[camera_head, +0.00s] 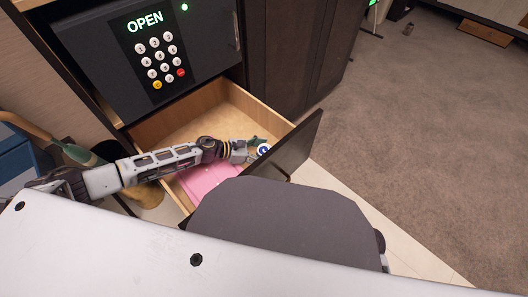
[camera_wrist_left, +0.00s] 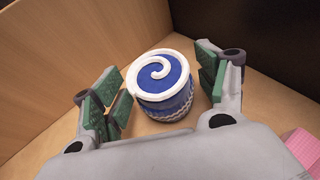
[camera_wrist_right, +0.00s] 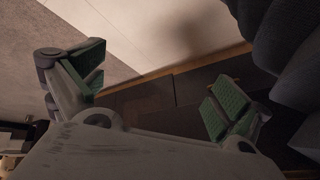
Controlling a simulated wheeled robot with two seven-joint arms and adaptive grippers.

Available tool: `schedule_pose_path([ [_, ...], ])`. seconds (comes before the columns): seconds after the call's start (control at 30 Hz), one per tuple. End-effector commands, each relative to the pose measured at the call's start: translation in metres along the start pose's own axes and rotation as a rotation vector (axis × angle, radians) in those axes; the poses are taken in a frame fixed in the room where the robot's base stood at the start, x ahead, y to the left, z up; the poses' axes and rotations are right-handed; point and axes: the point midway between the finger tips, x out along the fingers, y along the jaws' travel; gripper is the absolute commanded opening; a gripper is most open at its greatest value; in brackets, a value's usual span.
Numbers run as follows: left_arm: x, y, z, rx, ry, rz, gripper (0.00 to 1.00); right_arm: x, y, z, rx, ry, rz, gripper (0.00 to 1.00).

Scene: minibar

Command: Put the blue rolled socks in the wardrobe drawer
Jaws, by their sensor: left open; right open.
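The blue rolled socks (camera_wrist_left: 162,82), with a white spiral on top, stand on the wooden floor of the open drawer (camera_head: 205,115). In the head view the socks (camera_head: 263,149) show small near the drawer's dark front. My left gripper (camera_head: 250,147) is inside the drawer. My right gripper (camera_wrist_right: 155,85) is open and empty over the floor, outside the drawer.
A pink folded item (camera_head: 205,180) lies in the drawer beside my left arm. A black safe (camera_head: 150,55) with a keypad reading OPEN sits above the drawer. A brush-like object (camera_head: 75,152) stands at the left. Carpeted floor (camera_head: 430,130) at the right is mostly free.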

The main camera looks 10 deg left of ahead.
Motion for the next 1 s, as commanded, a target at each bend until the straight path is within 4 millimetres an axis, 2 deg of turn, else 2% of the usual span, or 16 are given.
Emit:
schedule_pose_path([
  [0.5,-0.059,0.0,-0.001,-0.001,0.003,0.001,0.73,-0.022,-0.001,-0.017,-0.022,-0.027,0.018,1.0],
  [0.8,-0.091,0.0,-0.001,-0.001,0.003,0.001,0.73,-0.03,0.0,-0.013,-0.028,-0.066,0.03,1.0],
  [1.0,-0.107,0.0,-0.001,-0.002,0.003,0.001,0.73,-0.039,-0.001,-0.018,-0.033,-0.073,0.034,1.0],
])
